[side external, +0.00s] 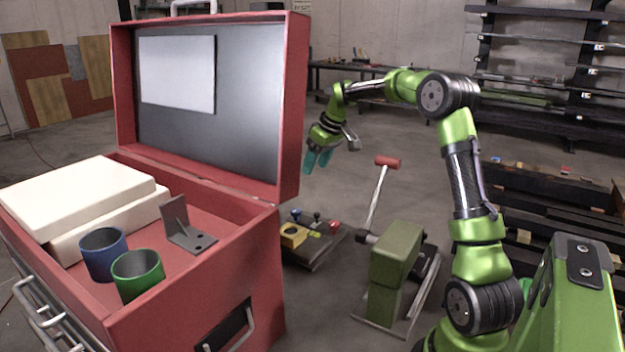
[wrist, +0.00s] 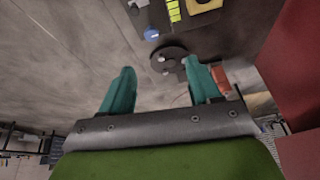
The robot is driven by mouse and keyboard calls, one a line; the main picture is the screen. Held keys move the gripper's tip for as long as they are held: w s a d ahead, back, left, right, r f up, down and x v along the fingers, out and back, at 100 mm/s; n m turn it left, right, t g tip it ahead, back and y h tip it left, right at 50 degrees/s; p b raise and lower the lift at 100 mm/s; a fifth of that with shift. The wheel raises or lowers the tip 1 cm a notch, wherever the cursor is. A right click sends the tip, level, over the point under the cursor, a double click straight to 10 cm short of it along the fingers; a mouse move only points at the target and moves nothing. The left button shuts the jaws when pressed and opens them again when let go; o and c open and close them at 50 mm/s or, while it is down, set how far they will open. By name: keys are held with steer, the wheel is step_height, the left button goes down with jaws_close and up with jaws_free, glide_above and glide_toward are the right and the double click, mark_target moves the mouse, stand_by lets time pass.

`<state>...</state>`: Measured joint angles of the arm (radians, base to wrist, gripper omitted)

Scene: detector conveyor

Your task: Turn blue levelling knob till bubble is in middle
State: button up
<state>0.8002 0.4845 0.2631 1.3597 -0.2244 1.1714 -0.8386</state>
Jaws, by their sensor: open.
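The blue levelling knob (wrist: 152,33) shows in the wrist view just beyond my fingertips; in the side view a small blue knob (side external: 317,216) stands on a dark base plate (side external: 318,258) on the floor side of the red toolbox. A yellow-green vial (wrist: 174,10) is close to the knob in the wrist view. It is cut by the frame edge there, and the bubble cannot be made out. My gripper (side external: 317,160) has teal fingers, is open and empty, and hangs above the plate, apart from the knob. It also shows in the wrist view (wrist: 159,67).
A yellow block (side external: 292,236) and a red knob (side external: 335,226) share the plate. The open red toolbox (side external: 250,285) stands at left, its lid beside my gripper. A green machine (side external: 395,255) with a red-handled lever (side external: 387,163) stands to the right.

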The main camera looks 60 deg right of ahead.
steer(key=w+d+f+n, duration=0.1)
steer(key=d+f, duration=0.1)
glide_toward(297, 210)
steer(key=x, duration=0.8)
steer(key=shift+f, duration=0.15)
steer(key=c, duration=1)
